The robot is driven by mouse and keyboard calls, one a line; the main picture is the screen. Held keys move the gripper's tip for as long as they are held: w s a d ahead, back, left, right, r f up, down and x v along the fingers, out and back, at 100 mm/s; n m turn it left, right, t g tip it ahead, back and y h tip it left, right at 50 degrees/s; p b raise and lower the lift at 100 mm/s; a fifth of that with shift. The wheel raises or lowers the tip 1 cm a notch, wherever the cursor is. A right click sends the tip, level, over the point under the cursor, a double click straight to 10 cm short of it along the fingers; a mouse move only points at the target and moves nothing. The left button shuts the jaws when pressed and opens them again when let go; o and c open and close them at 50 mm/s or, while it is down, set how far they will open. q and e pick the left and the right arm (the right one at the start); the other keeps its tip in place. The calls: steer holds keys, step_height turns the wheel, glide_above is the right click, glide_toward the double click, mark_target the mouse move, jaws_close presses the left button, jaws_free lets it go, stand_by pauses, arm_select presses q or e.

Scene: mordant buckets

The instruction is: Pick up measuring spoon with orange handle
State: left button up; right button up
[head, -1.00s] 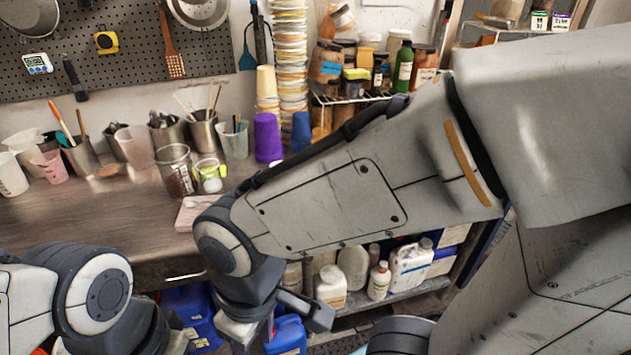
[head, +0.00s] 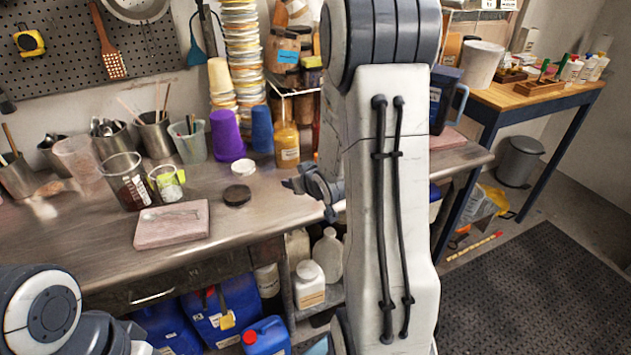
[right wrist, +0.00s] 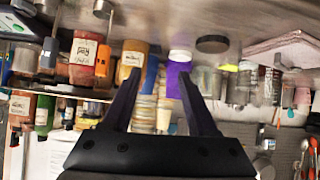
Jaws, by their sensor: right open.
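I cannot make out a measuring spoon with an orange handle for certain. A thin, pale spoon-like utensil (head: 170,216) lies on a pink slab (head: 165,234) on the steel workbench; its handle colour is unclear. My right gripper (head: 312,188) is open and empty above the bench's front edge, partly hidden by my own arm. In the right wrist view my right gripper (right wrist: 158,75) has its fingers spread, with nothing between them. Small orange-topped things (right wrist: 313,147) show blurred at that view's lower right corner. My left gripper is out of view; only its arm shows at lower left.
A black lid (head: 237,195), a purple cup (head: 227,136), a glass of dark liquid (head: 127,182) and a measuring cup (head: 167,182) stand near the slab. Metal cups of utensils (head: 154,133) line the back. An amber bottle (head: 287,146) stands behind my right gripper.

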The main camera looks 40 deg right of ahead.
steer(key=s+d+m+t+h, duration=0.2)
steer(key=d, duration=0.6)
steer(key=p+x, duration=0.1)
steer(key=x, duration=0.5)
steer(key=p+x, duration=0.1)
steer(key=x, duration=0.2)
steer(key=shift+w+d+f+p, duration=0.1)
steer(key=shift+d+f+p, duration=0.05)
steer(key=shift+d+p, duration=0.25)
steer(key=shift+w+d+f, duration=0.15)
steer(key=shift+w+f, duration=0.1)
steer(key=shift+w, duration=0.1)
jaws_close()
